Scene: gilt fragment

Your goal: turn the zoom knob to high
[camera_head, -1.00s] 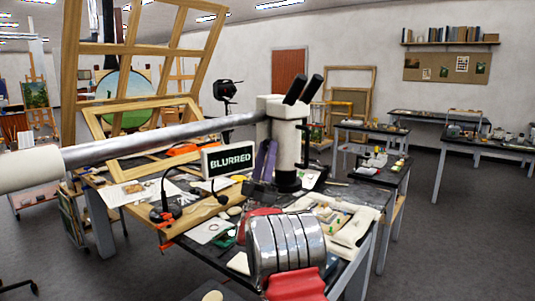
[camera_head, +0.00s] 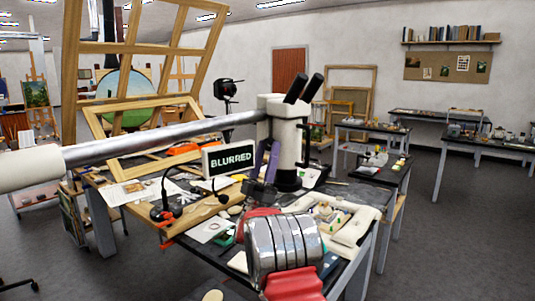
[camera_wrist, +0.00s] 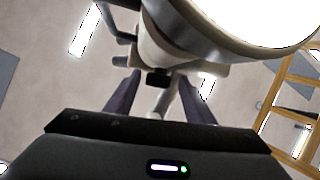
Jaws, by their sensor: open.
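A cream microscope (camera_head: 287,125) with two black eyepieces stands over the bench. A sign (camera_head: 231,160) to its left reads BLURRED. My gripper (camera_head: 264,150) has purple fingers and points up beside the lower left of the microscope. In the wrist view my gripper (camera_wrist: 158,80) is open, with its fingers spread on either side. A small dark knob (camera_wrist: 157,78) on the microscope's underside shows between the fingertips, with gaps to both. I cannot tell whether it is the zoom knob, nor read any marks on it. A bright round disc (camera_wrist: 255,15) fills the upper right there.
A long silver tube (camera_head: 165,138) runs from the left to the microscope head. The cluttered bench (camera_head: 345,265) holds papers, tools and a tray (camera_head: 350,228). A wooden frame (camera_head: 150,45) stands behind. Open floor (camera_head: 450,245) lies to the right.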

